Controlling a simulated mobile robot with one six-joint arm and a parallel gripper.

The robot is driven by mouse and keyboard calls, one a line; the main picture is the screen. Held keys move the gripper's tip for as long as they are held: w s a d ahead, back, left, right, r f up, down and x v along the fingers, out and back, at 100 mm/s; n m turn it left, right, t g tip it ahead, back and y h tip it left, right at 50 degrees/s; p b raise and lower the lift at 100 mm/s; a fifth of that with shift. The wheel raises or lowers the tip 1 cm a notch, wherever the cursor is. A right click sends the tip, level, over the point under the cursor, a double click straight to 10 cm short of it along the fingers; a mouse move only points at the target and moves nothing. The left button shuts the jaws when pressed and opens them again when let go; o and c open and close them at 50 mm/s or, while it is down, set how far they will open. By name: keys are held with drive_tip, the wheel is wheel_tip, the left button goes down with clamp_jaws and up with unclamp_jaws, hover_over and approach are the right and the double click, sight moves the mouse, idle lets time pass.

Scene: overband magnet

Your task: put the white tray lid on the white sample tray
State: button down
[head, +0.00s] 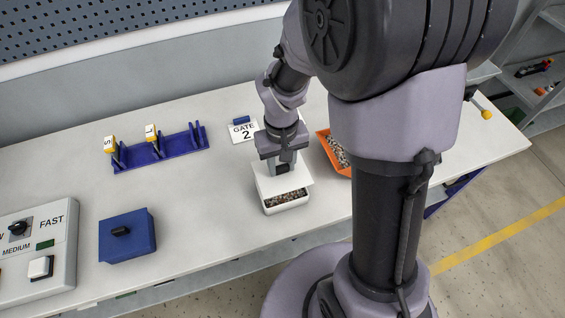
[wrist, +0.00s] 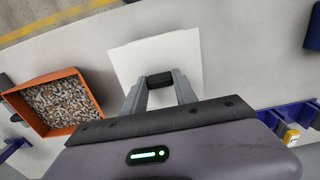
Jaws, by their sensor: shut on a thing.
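The white sample tray (head: 287,204) stands on the bench, with brown and grey grains showing along its near side. The white tray lid (head: 269,187) is over the tray's far part and leaves the near strip open. My gripper (head: 284,166) is above the lid, shut on its handle. In the wrist view, my gripper (wrist: 160,92) has its fingers on the dark handle block of the lid (wrist: 185,55). The lid hides the tray there. I cannot tell whether the lid touches the tray rim.
An orange tray of grains (head: 326,146) stands close to the right, also in the wrist view (wrist: 88,82). A GATE 2 card (head: 242,131) lies behind. A blue rack (head: 160,150), a blue lidded box (head: 127,240) and a control panel (head: 38,250) are left. Bench between is clear.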

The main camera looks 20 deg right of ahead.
sight(282, 173)
drive_tip(key=shift+f+b, duration=2.9)
drive_tip(key=shift+f, duration=0.5)
drive_tip(key=c, duration=0.9)
unclamp_jaws()
wheel_tip(282, 173, up, 18)
drive_tip(key=p, duration=0.7)
drive_tip(key=shift+f+p, duration=0.25)
drive_tip(key=shift+p, duration=0.15)
